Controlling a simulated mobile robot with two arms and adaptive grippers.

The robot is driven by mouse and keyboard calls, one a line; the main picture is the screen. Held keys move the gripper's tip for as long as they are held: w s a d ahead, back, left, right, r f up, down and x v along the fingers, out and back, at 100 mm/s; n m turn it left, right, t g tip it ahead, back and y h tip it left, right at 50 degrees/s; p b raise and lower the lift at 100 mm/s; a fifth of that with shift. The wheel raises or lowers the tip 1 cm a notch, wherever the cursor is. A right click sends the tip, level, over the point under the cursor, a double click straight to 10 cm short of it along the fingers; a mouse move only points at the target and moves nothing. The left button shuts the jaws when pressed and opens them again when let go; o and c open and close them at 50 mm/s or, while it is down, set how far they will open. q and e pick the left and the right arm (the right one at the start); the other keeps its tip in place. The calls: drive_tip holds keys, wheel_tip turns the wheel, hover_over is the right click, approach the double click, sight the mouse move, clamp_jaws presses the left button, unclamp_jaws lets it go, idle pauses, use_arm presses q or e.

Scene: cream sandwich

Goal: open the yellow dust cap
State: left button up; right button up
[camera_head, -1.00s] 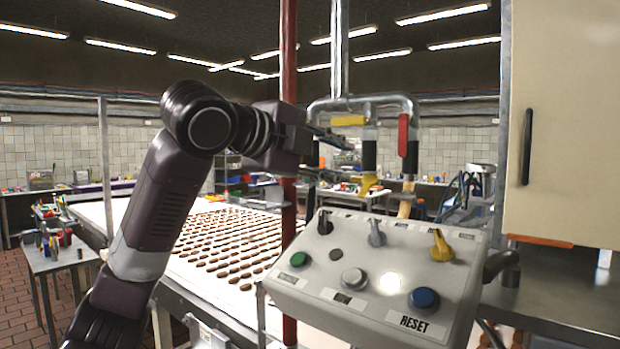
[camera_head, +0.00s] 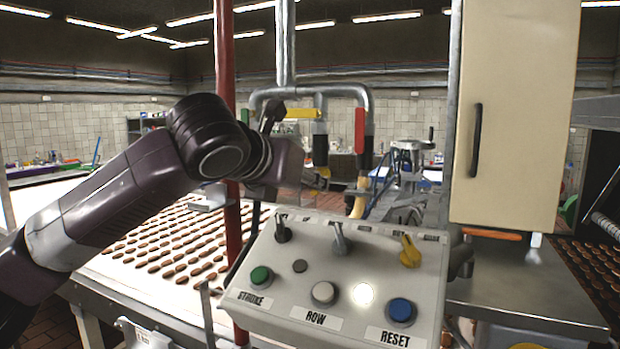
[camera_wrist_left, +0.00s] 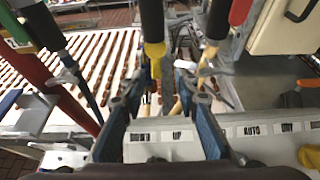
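The yellow dust cap (camera_head: 321,172) appears as a small yellow piece at the lower end of a black-sleeved nozzle, left of a cream-coloured nozzle tip. It also shows in the left wrist view (camera_wrist_left: 155,55), just beyond my fingers. My left gripper (camera_head: 305,172) is beside the nozzle, above the control panel. Its fingers are mostly hidden in the head view. In the left wrist view my left gripper (camera_wrist_left: 158,92) has its two blue-padded fingers wide apart, with nothing gripped between them. The cap looks roughly in line with the gap. My right gripper is not in view.
The control panel (camera_head: 330,262) with buttons and levers sits close below. A red post (camera_head: 225,80) stands behind my left arm. Pipes with a yellow handle (camera_head: 303,113) and red handle (camera_head: 360,130) hang above. A cream cabinet (camera_head: 515,110) is at right.

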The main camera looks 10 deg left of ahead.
use_arm(q)
drive_tip(key=x, duration=0.2)
drive_tip(key=p+x, duration=0.1)
drive_tip(key=shift+w+a+f, duration=0.2)
drive_tip(key=shift+w, duration=0.1)
clamp_jaws()
